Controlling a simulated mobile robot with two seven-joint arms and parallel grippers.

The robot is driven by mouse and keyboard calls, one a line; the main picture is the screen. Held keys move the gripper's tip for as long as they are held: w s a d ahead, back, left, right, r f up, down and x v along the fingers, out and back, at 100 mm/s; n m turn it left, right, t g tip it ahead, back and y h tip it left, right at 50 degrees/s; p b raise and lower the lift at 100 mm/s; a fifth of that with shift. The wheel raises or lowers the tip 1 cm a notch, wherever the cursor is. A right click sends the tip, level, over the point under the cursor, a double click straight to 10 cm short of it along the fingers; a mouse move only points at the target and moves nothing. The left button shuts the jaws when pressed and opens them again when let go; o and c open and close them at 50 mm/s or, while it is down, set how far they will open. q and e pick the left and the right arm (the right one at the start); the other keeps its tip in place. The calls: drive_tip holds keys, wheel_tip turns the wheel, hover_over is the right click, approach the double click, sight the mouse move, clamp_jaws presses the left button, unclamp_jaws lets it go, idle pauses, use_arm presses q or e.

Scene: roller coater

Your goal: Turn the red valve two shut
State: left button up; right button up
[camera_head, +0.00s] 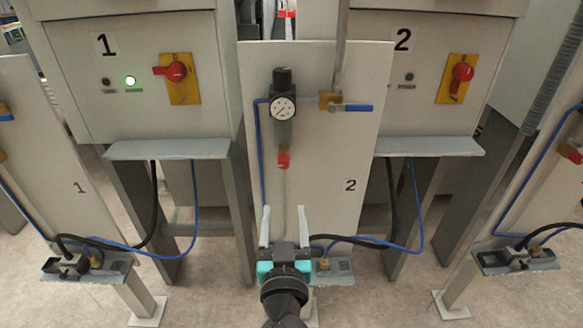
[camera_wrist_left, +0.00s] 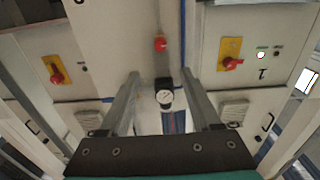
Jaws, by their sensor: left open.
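The panel marked 2 (camera_head: 330,205) stands in the middle, with a small red valve piece (camera_head: 284,160) below a black-topped gauge (camera_head: 283,107). The red piece also shows in the left wrist view (camera_wrist_left: 160,44). A red rotary switch (camera_head: 462,74) on a yellow plate is on the cabinet marked 2, at right. My left gripper (camera_head: 284,211) is open and empty in front of the lower panel, below the red piece in the picture. Its two fingers also show in the left wrist view (camera_wrist_left: 161,78), either side of the gauge. My right gripper is not in view.
A brass valve with a blue lever (camera_head: 355,107) sits right of the gauge. Cabinet 1 has its own red switch (camera_head: 175,72) and a lit green lamp (camera_head: 130,80). Grey shelves (camera_head: 168,149) jut out below the cabinets. Blue and black hoses run around the posts.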

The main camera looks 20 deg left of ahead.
sight(284, 165)
use_arm(q)
drive_tip(key=p+x, duration=0.1)
drive_tip(key=x, duration=1.3)
drive_tip(key=shift+w+a+f, duration=0.15)
drive_tip(key=shift+w+a, duration=0.05)
drive_tip(key=shift+w, duration=0.15)
drive_tip(key=shift+c, duration=0.2)
clamp_jaws()
